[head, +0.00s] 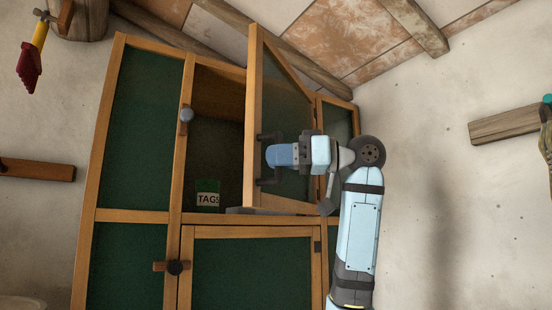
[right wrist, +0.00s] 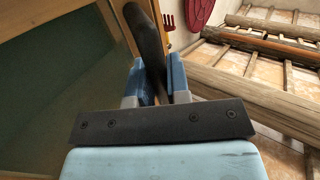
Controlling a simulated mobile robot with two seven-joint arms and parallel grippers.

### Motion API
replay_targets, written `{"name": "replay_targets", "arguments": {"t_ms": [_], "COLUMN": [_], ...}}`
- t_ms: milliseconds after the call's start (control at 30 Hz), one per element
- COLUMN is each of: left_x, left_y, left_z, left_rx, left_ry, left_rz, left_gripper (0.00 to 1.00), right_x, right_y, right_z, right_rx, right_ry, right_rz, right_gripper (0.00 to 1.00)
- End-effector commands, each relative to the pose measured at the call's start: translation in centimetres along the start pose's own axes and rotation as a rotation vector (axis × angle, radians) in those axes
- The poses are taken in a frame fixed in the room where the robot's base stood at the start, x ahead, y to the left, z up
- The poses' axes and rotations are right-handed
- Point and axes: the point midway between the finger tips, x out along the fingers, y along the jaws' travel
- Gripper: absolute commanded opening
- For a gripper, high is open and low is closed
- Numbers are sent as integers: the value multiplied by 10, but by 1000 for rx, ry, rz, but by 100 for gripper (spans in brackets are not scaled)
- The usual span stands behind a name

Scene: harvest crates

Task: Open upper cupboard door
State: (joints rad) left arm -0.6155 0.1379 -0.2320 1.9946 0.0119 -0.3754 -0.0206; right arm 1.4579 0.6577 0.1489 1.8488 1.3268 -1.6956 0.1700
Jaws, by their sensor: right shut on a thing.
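The cupboard (head: 180,219) has wooden frames and dark green panels. Its upper door (head: 252,120) stands ajar, swung out toward me, with a dark gap to its left. My right gripper (head: 270,155) is at the door's dark bar handle (head: 268,136). The right wrist view shows the blue fingers (right wrist: 158,82) shut on the dark handle (right wrist: 146,38), with the door's green panel (right wrist: 60,70) to the left. Inside the opening stands a small green and white box marked TAGS (head: 208,194). My left gripper is not in view.
Below is a closed lower door (head: 252,268) with a dark knob and wooden latch (head: 174,267) beside it. A round grey knob (head: 186,115) sits on the upright left of the opening. A red-and-yellow tool (head: 32,58) hangs at upper left. Plaster wall lies to the right.

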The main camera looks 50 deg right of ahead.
Motion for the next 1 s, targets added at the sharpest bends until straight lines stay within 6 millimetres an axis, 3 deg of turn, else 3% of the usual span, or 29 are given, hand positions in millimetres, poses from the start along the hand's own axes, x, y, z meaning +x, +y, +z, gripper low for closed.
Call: {"name": "replay_targets", "arguments": {"t_ms": [33, 67, 133, 167, 433, 567, 1000], "left_x": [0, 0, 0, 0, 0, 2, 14], "left_y": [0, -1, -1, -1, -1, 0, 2], "left_z": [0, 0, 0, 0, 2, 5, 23], "left_rx": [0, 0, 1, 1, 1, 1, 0], "left_ry": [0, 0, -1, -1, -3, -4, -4], "left_rz": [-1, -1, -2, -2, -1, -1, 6], "left_gripper": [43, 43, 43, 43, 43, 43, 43], "right_x": [0, 0, 0, 0, 0, -10, -104], "right_y": [0, 0, 0, 0, 0, 1, 1], "right_z": [-1, -1, -1, -1, 0, 1, 1], "right_rx": [2, 2, 1, 1, 1, 0, 0], "right_ry": [1, 1, 1, 1, 1, 2, 3], "right_rz": [1, 1, 1, 1, 0, 1, 4], "right_gripper": [0, 21, 37, 41, 41, 41, 41]}}
